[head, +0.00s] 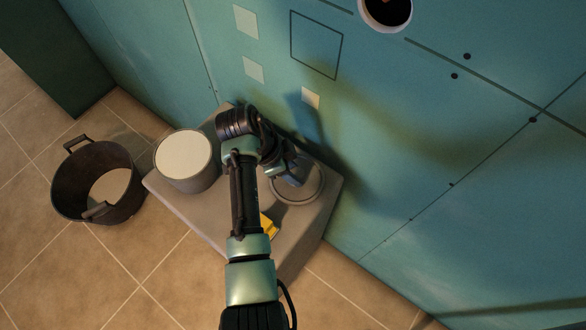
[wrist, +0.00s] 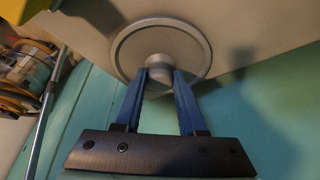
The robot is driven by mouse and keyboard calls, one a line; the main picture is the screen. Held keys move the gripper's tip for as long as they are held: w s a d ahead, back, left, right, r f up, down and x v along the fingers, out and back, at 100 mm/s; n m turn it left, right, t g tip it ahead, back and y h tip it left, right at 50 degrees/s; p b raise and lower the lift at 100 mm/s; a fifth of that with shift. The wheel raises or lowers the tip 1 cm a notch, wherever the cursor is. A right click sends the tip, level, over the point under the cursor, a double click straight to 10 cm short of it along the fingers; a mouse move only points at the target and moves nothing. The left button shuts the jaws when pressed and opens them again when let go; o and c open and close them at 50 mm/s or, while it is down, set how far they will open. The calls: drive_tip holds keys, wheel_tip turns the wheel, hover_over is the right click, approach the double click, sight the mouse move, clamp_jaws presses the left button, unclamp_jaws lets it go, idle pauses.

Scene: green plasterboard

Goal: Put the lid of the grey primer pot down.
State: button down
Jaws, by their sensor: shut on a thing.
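The lid is a round grey disc with a raised rim and a central knob. In the head view the lid (head: 316,190) is at the right end of the grey stand, partly hidden by my gripper (head: 293,172). In the wrist view the lid (wrist: 190,42) is seen with the blue fingers of my gripper (wrist: 160,74) shut on its knob. The lid looks flat and close to the stand top; I cannot tell whether it touches. The grey primer pot (head: 187,158) stands open and upright at the stand's left end, with pale contents showing.
The grey stand (head: 222,212) is against the green plasterboard wall (head: 420,160). A yellow object (head: 268,227) lies on the stand near its front, partly behind my arm. A dark two-handled tub (head: 72,195) stands on the tiled floor at left. The stand's middle is partly hidden.

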drive_tip(key=shift+f, duration=0.15)
drive_tip(key=shift+c, duration=2.4)
unclamp_jaws()
drive_tip(key=shift+r, duration=0.35)
drive_tip(key=v, duration=1.1)
drive_tip(key=shift+r, duration=0.3)
drive_tip(key=shift+a, duration=0.15)
